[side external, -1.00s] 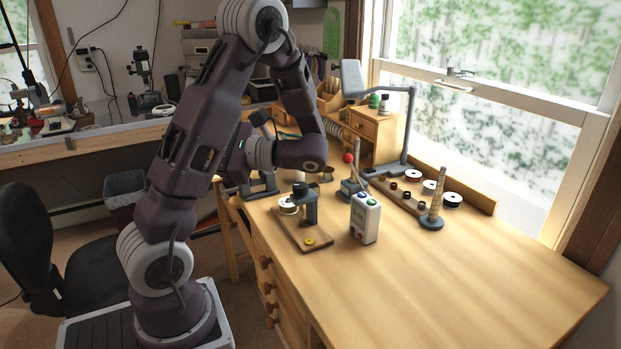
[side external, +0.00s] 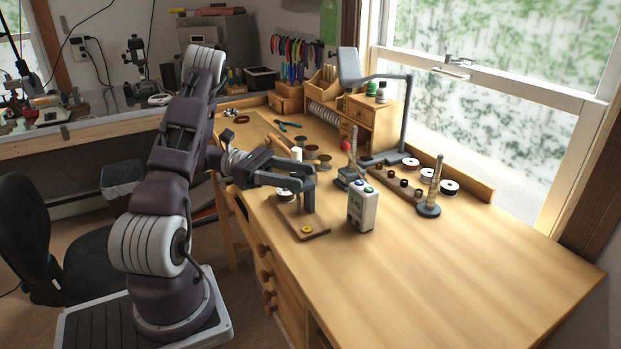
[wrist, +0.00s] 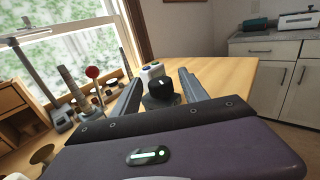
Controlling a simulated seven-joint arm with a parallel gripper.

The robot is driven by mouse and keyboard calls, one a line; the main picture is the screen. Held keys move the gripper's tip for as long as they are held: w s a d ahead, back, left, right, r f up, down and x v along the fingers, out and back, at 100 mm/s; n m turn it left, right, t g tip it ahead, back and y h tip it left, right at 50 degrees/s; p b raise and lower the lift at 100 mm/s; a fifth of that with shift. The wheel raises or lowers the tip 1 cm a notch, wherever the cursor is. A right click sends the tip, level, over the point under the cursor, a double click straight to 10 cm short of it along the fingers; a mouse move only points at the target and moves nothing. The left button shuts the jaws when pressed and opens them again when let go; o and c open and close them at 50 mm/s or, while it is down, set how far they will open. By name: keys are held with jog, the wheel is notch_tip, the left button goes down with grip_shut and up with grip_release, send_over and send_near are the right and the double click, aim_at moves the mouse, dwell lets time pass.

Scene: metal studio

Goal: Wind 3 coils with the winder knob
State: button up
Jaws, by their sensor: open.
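The winder is a wooden base (side external: 312,232) with a grey post (side external: 308,203), a pale spool (side external: 285,196) on its left and a yellow disc (side external: 306,230) at its front. My gripper (side external: 307,172) is level at the top of the post, fingers spread. In the wrist view, my open gripper (wrist: 160,80) has a dark round knob (wrist: 161,89) between its fingers, with gaps showing on both sides. In the side view the fingers hide the knob. A white counter box (side external: 362,207) with a small display stands right of the winder; its digits are too small to read surely.
A lever with a red ball (side external: 345,147) stands behind the winder. A wrapped cone on a round foot (side external: 429,208), several spools (side external: 450,187) and a lamp (side external: 407,120) stand toward the window. The front right of the desk (side external: 470,265) is clear.

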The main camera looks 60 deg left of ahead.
jog(key=x, duration=0.3)
jog(key=shift+w+d, duration=0.15)
jog(key=shift+d, duration=0.05)
jog(key=shift+c, duration=0.4)
grip_shut()
jog(key=shift+m+g+h, duration=0.3)
jog(key=shift+g, duration=0.1)
jog(key=shift+s+d+m+g+h, duration=0.1)
jog(key=shift+s+m+g+h, duration=0.45)
jog(key=shift+m+g, duration=1.25)
jog(key=shift+s+d+m+g+h, duration=0.15)
jog(key=shift+m+g+h, duration=0.75)
jog(key=shift+g, duration=1.5)
jog(key=shift+s+d+m+g+h, duration=0.1)
jog(key=shift+s+m+g+h, duration=0.35)
jog(key=shift+m+g, duration=1.4)
jog(key=shift+g, duration=0.55)
